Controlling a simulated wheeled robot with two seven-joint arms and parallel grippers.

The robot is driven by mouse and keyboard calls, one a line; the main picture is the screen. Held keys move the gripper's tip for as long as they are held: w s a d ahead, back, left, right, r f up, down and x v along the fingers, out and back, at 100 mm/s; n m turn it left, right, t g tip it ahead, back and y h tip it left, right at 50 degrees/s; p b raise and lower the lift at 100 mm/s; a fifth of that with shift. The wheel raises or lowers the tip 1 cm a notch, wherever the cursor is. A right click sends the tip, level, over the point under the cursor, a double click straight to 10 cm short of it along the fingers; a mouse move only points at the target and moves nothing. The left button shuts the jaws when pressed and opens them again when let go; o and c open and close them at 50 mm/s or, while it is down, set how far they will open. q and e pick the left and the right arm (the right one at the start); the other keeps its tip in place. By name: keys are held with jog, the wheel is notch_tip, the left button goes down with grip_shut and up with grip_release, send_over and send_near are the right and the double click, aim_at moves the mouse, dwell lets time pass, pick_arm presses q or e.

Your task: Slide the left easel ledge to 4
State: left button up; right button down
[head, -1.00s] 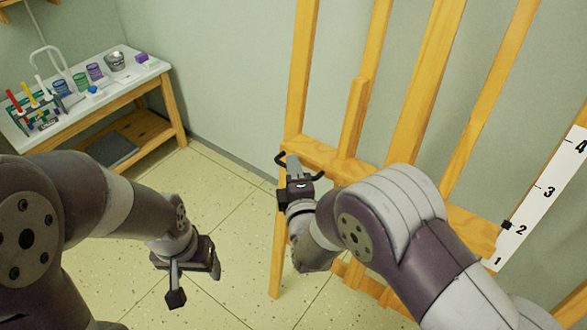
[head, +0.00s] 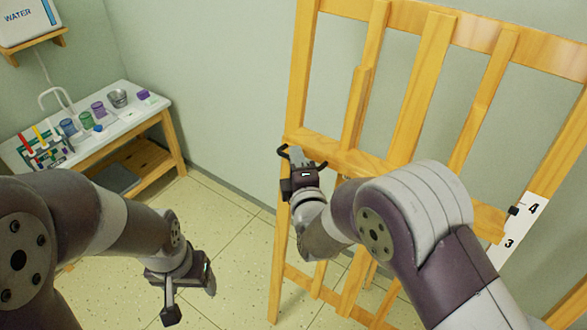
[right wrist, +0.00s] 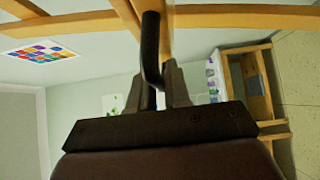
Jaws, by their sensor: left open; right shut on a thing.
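The wooden easel (head: 425,70) stands at the right of the head view. Its ledge (head: 490,221) is a cross bar with a black handle (head: 284,152) at its left end. A black pointer (head: 513,210) at the ledge's right end lies beside the white scale (head: 524,222), about level with the 4 and above the 3. My right gripper (head: 302,165) is shut on the handle; the black bar (right wrist: 151,45) shows between its fingers in the right wrist view. My left gripper (head: 190,299) is open and empty, low over the floor, away from the easel. My right arm hides the scale's lower part.
A white-topped side table (head: 130,119) with cups and a rack of colored tubes stands at the left wall. A water container (head: 25,22) sits on a shelf above it. Tiled floor (head: 225,225) is clear between table and easel.

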pick_arm(q)
jog(key=shift+r+p, duration=0.45)
jog(key=shift+r, duration=0.35)
pick_arm(e)
jog(key=shift+w+d+r, duration=0.1)
jog(key=shift+w+r, duration=0.05)
jog(key=shift+r, duration=0.55)
jog(key=shift+w+r, duration=0.1)
jog(key=shift+r, duration=0.65)
jog(key=c, duration=1.2)
grip_release()
jog(key=shift+f, duration=0.2)
jog(key=shift+s, duration=0.1)
jog(key=shift+s, duration=0.25)
pick_arm(q)
jog(key=shift+f+b, duration=0.4)
pick_arm(e)
jog(key=s+d, duration=0.2)
jog(key=s, duration=1)
